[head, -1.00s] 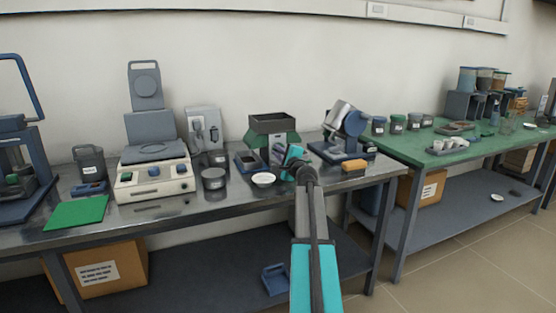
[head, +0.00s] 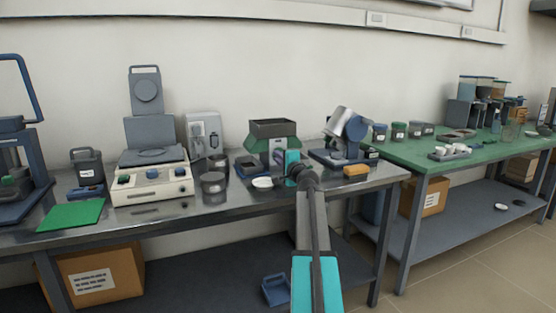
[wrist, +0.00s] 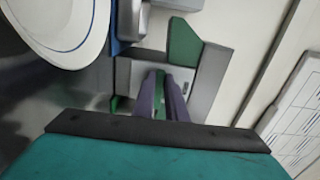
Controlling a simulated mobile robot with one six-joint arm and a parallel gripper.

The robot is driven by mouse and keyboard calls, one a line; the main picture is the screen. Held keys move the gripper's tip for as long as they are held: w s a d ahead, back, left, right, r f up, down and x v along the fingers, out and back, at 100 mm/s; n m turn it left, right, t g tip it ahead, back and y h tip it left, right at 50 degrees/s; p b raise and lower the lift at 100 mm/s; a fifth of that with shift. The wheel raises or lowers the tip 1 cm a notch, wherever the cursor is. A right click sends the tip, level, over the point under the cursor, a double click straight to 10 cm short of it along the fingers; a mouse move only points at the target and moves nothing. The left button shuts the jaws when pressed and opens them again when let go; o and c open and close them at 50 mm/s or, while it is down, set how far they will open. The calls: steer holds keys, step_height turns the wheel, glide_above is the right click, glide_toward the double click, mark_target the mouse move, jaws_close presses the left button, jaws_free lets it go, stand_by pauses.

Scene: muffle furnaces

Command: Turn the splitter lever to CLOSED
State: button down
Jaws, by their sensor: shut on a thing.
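The splitter stands on the steel bench, with a dark open hopper (head: 274,128) on top of a green and grey body (head: 262,146). In the wrist view its grey face and green side panel (wrist: 184,42) fill the middle. My gripper (wrist: 163,88) is at the front of the splitter, with its two dark fingers close together on a narrow piece, apparently the splitter lever. The fingers mostly hide the lever, and its setting cannot be read. In the head view my turquoise wrist covers the splitter's lower right part and the gripper.
A white dish (head: 262,183) sits just left of my gripper, also large in the wrist view (wrist: 62,28). A blue-rimmed tray (head: 247,167) lies behind it.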

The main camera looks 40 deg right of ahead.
steer(key=shift+f, duration=0.1)
steer(key=c, duration=1.8)
jaws_free()
steer(key=shift+s, duration=0.15)
steer(key=shift+p+v, duration=0.95)
steer(key=shift+v, duration=5.85)
